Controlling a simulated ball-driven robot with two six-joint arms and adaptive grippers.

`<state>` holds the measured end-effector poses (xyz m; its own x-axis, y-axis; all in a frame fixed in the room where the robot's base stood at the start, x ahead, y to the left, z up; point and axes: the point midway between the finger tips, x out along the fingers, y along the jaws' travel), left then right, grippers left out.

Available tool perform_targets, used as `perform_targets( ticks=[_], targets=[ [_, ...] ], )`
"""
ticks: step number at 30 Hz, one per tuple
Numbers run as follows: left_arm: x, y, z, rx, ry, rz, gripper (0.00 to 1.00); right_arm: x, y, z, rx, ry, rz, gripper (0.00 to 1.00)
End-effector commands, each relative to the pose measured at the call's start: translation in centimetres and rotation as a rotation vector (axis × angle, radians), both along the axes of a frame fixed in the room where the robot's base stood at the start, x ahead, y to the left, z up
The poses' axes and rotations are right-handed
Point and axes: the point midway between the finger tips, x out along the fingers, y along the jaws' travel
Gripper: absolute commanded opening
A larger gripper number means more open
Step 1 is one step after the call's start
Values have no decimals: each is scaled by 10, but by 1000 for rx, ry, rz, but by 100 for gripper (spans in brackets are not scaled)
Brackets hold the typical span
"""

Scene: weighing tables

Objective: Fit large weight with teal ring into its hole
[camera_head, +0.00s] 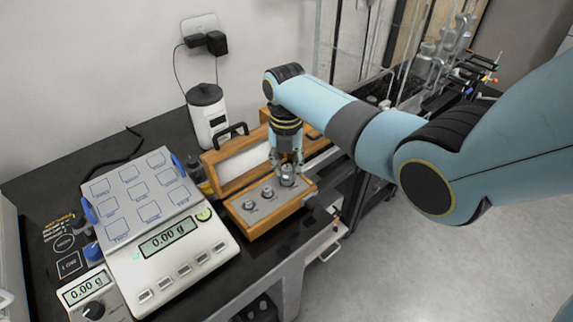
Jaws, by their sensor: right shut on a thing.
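My right gripper (287,168) points down over the right end of an open wooden weight box (273,222). It is shut on a metal weight (288,181), which is at the box's right-hand position. I cannot tell whether the weight is seated in a hole or just above it, and a teal ring is too small to make out. Two other metal weights stand in the box, one in the middle (267,192) and one at the left (249,205). My left gripper does not show.
A large scale (190,275) reading 0.00 g stands left of the box, with a small scale (88,290) beside it. A white container with a black lid (207,118) stands behind. The box lid (236,162) is raised. The table's front edge is close to the box.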

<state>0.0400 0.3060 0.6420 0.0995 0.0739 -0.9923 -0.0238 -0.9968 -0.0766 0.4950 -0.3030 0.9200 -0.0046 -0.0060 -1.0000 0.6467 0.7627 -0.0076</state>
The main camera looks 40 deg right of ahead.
Motion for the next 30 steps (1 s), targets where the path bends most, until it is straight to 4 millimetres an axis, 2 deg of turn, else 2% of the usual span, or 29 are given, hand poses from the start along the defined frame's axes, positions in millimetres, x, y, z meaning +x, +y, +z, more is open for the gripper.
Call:
perform_targets(
  ticks=[21,29,30],
  targets=[
    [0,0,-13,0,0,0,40,0,0,-22,0,-1,0,0],
    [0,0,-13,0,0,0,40,1,0,-22,0,-1,0,0],
    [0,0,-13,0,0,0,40,1,0,-22,0,-1,0,21]
  ],
)
